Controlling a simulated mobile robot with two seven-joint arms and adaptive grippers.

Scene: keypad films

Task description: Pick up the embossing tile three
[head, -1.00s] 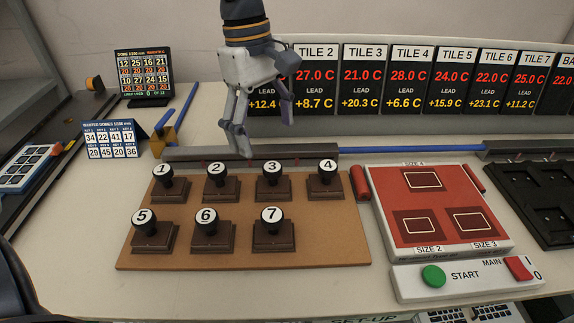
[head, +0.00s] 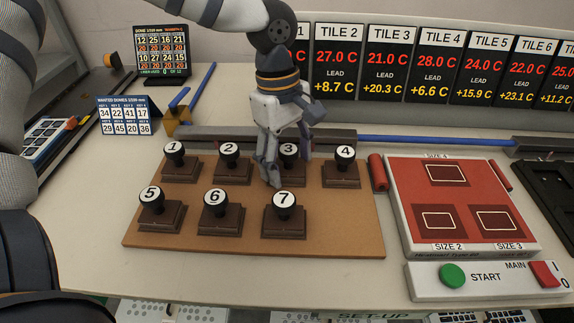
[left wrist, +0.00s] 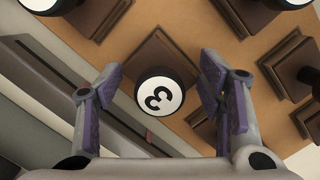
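The embossing tile three (head: 289,152) stands on the brown board, a dark square block with a black knob and a white top marked 3. My left gripper (head: 287,172) is at it from above in the head view and partly hides its block. In the left wrist view the tile's white top (left wrist: 159,96) lies between the two purple-padded fingers of the left gripper (left wrist: 160,108). The fingers are apart, with a gap on each side of the knob. My right gripper is not in view.
Tile two (head: 229,150), tile four (head: 345,154) and tile seven (head: 284,200) stand close around on the board (head: 335,235). A grey rail (head: 220,134) runs behind. The red press plate (head: 460,190) and the start panel (head: 490,281) are at right.

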